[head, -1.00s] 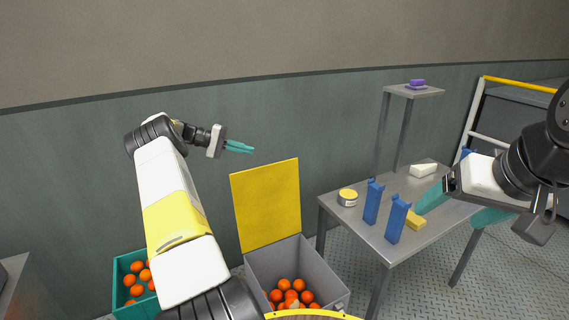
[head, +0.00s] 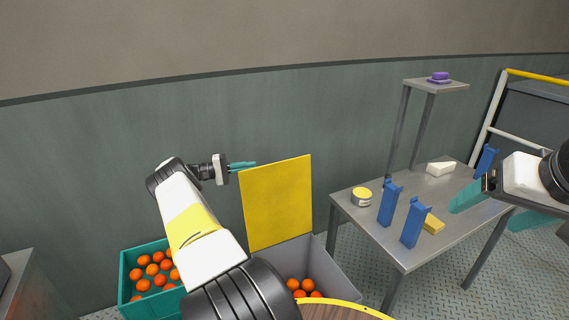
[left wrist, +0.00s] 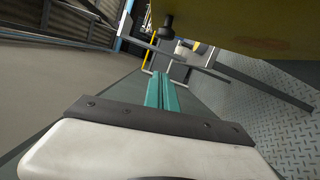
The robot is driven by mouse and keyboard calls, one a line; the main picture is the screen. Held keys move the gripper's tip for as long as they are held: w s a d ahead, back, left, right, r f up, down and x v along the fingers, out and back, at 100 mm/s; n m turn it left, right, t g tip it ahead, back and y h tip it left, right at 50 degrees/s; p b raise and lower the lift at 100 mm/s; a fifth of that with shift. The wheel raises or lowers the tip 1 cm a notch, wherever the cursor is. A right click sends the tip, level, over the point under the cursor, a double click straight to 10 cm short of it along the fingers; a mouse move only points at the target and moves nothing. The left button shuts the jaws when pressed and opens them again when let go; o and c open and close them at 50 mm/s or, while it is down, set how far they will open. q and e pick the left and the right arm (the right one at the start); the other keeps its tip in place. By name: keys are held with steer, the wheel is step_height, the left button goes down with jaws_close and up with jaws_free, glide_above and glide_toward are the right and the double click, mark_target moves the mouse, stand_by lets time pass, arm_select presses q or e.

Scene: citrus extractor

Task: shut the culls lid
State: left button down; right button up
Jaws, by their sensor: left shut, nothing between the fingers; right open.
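The yellow culls lid (head: 276,203) stands upright, open, at the back of the grey bin (head: 330,272), which holds several oranges (head: 303,287). My left gripper (head: 254,165) is shut and empty at the lid's upper left corner, seemingly behind its plane; I cannot tell whether it touches. In the left wrist view the shut teal fingers (left wrist: 161,92) point ahead, and the yellow lid (left wrist: 250,28) fills the upper right, close by. My right gripper (head: 487,205) is open and empty, over the right side of the table.
A teal crate (head: 128,281) of oranges stands left of the bin. The grey table (head: 372,235) at right bears blue upright holders (head: 389,204), a round tin (head: 361,197), a yellow block (head: 433,224) and a white block (head: 440,168). The wall is close behind the lid.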

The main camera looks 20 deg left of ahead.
arm_select(q)
steer(key=shift+d+r, duration=0.2)
steer(key=shift+d, duration=1.45)
steer(key=shift+d+r, duration=0.15)
steer(key=shift+d, duration=1.45)
